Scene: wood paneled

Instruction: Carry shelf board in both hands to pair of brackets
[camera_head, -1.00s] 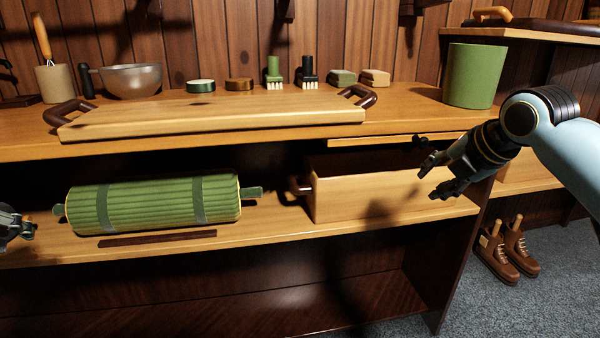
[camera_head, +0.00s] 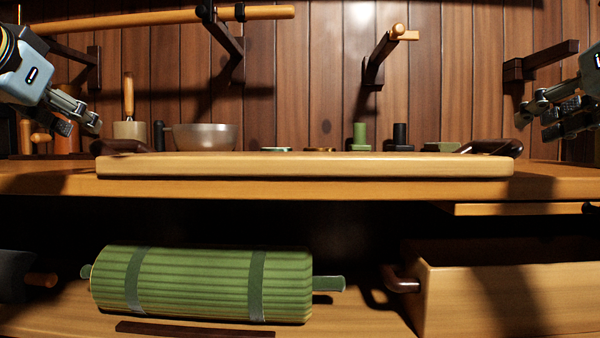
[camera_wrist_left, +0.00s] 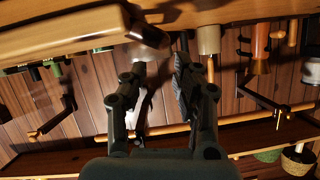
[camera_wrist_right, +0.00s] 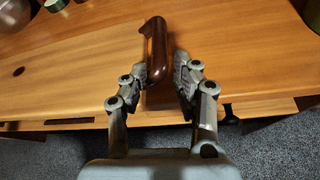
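The shelf board (camera_head: 305,166) is a long pale plank lying on the workbench top. A dark handle stands at each end: the left handle (camera_head: 122,146) and the right handle (camera_head: 492,147). My left gripper (camera_head: 82,116) is open and empty above and left of the left handle; in the left wrist view (camera_wrist_left: 160,68) its fingers are apart near the board's end. My right gripper (camera_head: 562,115) is open above and right of the right handle, which shows between and beyond its fingers (camera_wrist_right: 165,72). Dark brackets stick out from the wall, including ones at left (camera_head: 94,68) and right (camera_head: 540,62).
A metal bowl (camera_head: 205,137), a cup (camera_head: 130,130) and small items stand behind the board. A green roll (camera_head: 200,285) and wooden box (camera_head: 500,295) are below.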

